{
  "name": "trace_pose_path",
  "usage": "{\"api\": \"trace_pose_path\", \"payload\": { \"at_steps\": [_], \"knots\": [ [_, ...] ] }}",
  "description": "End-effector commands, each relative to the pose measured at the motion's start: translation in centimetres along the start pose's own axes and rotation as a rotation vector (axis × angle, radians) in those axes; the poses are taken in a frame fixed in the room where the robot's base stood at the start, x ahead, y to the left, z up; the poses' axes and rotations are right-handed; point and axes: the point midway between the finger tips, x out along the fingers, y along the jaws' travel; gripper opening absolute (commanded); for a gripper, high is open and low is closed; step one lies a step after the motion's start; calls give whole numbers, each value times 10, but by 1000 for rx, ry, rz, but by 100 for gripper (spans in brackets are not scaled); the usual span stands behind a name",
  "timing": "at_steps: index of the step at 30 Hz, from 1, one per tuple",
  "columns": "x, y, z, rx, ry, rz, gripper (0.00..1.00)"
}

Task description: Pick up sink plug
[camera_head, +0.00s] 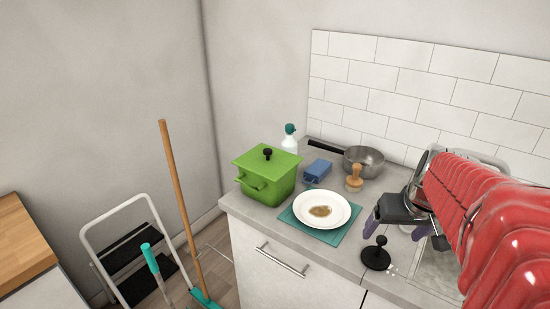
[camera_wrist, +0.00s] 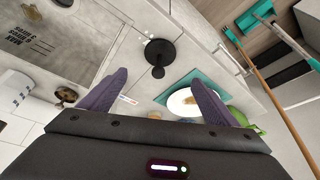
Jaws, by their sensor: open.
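The sink plug (camera_head: 376,256) is a black disc with an upright knob. It stands on the grey counter (camera_head: 335,262) near the front edge, beside the sink. In the wrist view the plug (camera_wrist: 161,50) shows beyond my fingertips, roughly between them. My gripper (camera_head: 396,226) has purple fingers spread apart with nothing between them. In the head view it is just above and to the right of the plug. The wrist view shows both fingers of my gripper (camera_wrist: 158,77) open, apart from the plug.
A white plate (camera_head: 322,209) with a brown stain lies on a teal mat (camera_head: 327,236) left of the plug. A green pot (camera_head: 265,173), blue sponge (camera_head: 317,169), wooden brush (camera_head: 354,180) and metal bowl (camera_head: 364,160) stand farther back. The sink (camera_wrist: 57,40) fills the wrist view's left.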

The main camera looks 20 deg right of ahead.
Motion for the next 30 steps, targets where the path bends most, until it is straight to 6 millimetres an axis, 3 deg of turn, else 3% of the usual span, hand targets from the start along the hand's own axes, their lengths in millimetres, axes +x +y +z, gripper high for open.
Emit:
{"api": "trace_pose_path", "payload": {
  "at_steps": [8, 22, 30],
  "knots": [
    [10, -1, 0, -1, -4, -2, 83],
    [72, -1, 1, -2, -4, -2, 83],
    [87, -1, 0, -2, -1, -1, 83]
  ]
}}
